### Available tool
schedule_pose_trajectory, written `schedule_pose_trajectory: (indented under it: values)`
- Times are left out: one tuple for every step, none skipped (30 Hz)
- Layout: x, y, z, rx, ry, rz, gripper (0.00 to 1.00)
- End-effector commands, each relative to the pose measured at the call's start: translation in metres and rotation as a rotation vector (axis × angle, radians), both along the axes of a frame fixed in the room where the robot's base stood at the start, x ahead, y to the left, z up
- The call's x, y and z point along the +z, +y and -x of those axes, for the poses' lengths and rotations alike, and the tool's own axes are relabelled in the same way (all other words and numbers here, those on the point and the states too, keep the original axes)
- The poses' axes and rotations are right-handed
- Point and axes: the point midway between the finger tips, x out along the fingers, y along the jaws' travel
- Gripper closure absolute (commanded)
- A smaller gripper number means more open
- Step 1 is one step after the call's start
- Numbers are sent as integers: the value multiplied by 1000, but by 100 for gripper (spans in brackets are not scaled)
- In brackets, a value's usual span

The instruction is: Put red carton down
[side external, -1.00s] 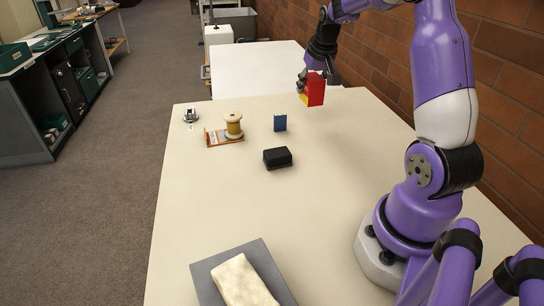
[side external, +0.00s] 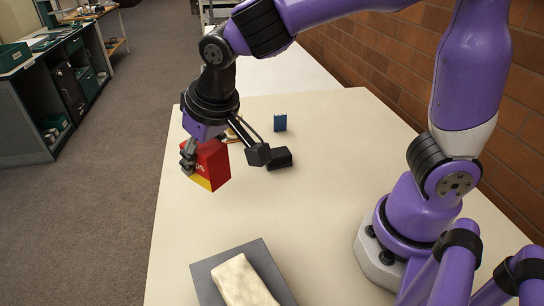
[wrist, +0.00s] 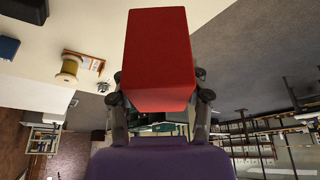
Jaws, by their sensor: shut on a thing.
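The red carton (side external: 207,165) has a red body and a yellow lower part. My gripper (side external: 188,160) is shut on it and holds it, tilted, over the left part of the table in the side view. Whether its underside touches the table is hard to tell, but it appears to be in the air. In the wrist view the red carton (wrist: 158,60) fills the upper middle, between the two fingers of my gripper (wrist: 160,100).
On the pale table (side external: 330,190) stand a blue box (side external: 280,123) and a black case (side external: 280,158), partly behind my gripper. A spool (wrist: 69,67) shows in the wrist view. The table's middle right is clear.

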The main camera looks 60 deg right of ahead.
Motion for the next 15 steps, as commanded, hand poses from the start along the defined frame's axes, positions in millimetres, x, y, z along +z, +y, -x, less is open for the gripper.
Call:
schedule_pose_trajectory:
  values:
    - [0, 11, 7, 28, -1, 0, 88]
    - [0, 15, 10, 37, -2, -1, 88]
    - [0, 19, 13, 48, -3, 0, 88]
    - [-1, 20, 14, 52, -3, 0, 88]
    - [-2, 20, 14, 55, -2, 1, 88]
    - [-5, 18, 13, 57, -1, 2, 88]
    - [-7, 15, 10, 56, -1, 3, 88]
    - [-11, 10, 7, 55, 0, 3, 88]
    - [-16, 3, 2, 52, 0, 2, 88]
    - [-21, -3, -2, 52, 2, 3, 88]
    - [-26, -10, -7, 50, 2, 3, 88]
    - [-32, -19, -13, 50, 2, 2, 88]
    - [-37, -25, -18, 50, 3, 2, 88]
    - [-42, -31, -23, 50, 3, 1, 88]
    - [-48, -39, -29, 52, 3, 2, 88]
